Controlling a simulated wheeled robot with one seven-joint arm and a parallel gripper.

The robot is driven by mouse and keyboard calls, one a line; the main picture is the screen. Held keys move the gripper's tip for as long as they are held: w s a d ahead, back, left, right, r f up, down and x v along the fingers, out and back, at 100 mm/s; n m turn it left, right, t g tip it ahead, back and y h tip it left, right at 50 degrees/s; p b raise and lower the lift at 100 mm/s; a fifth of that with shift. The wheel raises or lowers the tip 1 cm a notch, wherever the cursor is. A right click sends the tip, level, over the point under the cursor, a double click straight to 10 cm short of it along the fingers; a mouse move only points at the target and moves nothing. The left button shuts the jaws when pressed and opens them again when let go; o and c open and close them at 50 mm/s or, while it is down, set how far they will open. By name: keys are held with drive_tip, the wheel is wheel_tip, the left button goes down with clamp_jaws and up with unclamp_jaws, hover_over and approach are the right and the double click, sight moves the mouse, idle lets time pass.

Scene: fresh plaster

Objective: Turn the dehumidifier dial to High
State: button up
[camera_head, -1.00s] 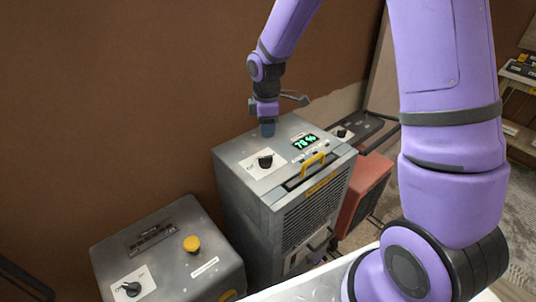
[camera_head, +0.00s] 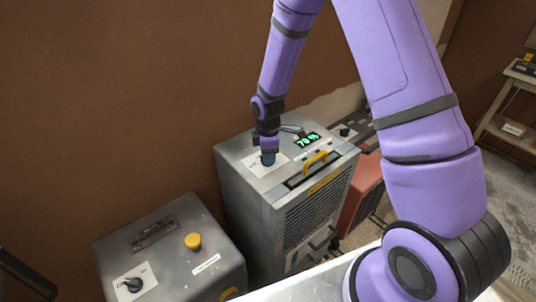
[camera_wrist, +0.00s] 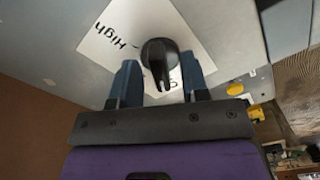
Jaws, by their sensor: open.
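The dehumidifier (camera_head: 240,162) is a grey metal box with a yellow handle (camera_head: 315,161) and a green 70 % display (camera_head: 308,140) on top. Its black dial (camera_wrist: 158,58) sits on a white label (camera_wrist: 112,30) in the wrist view. The word High is readable on the label; another marking is mostly hidden by my gripper. My gripper (camera_wrist: 160,82) is open, with one blue finger on each side of the dial's lower part. In the head view my gripper (camera_head: 268,160) is over the dial's place and hides the dial.
A lower grey box (camera_head: 170,250) with a yellow button (camera_head: 193,241) and its own black knob (camera_head: 133,285) stands at front left. A red unit (camera_head: 362,190) stands right of the dehumidifier. A brown wall (camera_head: 120,90) is close behind.

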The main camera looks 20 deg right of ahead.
drive_tip(key=shift+f, duration=0.15)
drive_tip(key=shift+c, duration=0.4)
clamp_jaws()
drive_tip(key=shift+m, duration=0.3)
drive_tip(key=m, duration=0.4)
drive_tip(key=shift+m, duration=0.3)
drive_tip(key=m, duration=1.1)
drive_tip(key=shift+a+m, duration=0.1)
drive_tip(key=shift+m, duration=0.3)
drive_tip(key=m, duration=0.7)
